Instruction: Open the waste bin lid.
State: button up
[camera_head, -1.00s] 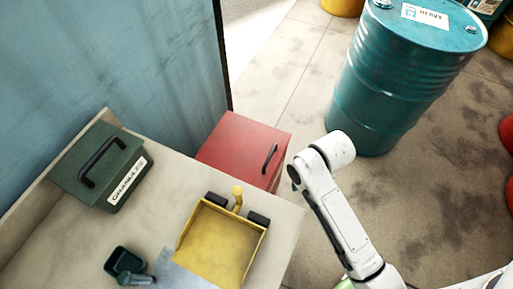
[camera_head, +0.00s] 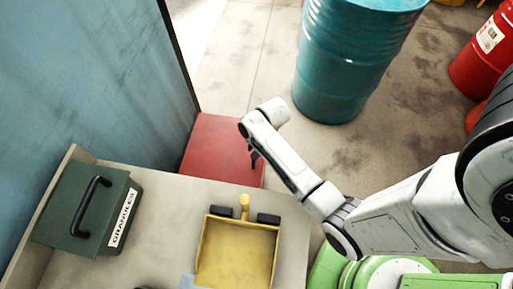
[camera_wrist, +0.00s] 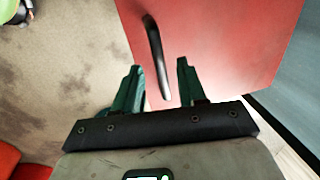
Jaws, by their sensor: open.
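The waste bin, a red box with a flat red lid (camera_head: 212,148), stands beyond the workbench; its lid is down. In the wrist view the red lid (camera_wrist: 225,45) fills the upper right. A black bar handle (camera_wrist: 153,45) on it runs down between the fingertips in that picture. My gripper (camera_wrist: 158,66) is open, its two green fingers on either side of the handle's line. I cannot tell how deep the handle sits between them. In the head view my gripper (camera_head: 254,154) is at the lid's right side, and the handle is hard to separate from it.
The workbench in front holds a green GRANULES box (camera_head: 85,208) and a yellow tray (camera_head: 236,255). A blue wall (camera_head: 80,70) borders the left. A teal drum (camera_head: 350,60) stands behind my arm, and a red drum (camera_head: 485,55) at right. Floor between is clear.

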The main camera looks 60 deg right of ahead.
jog(key=shift+w+f, duration=0.15)
jog(key=shift+f, duration=0.75)
grip_shut()
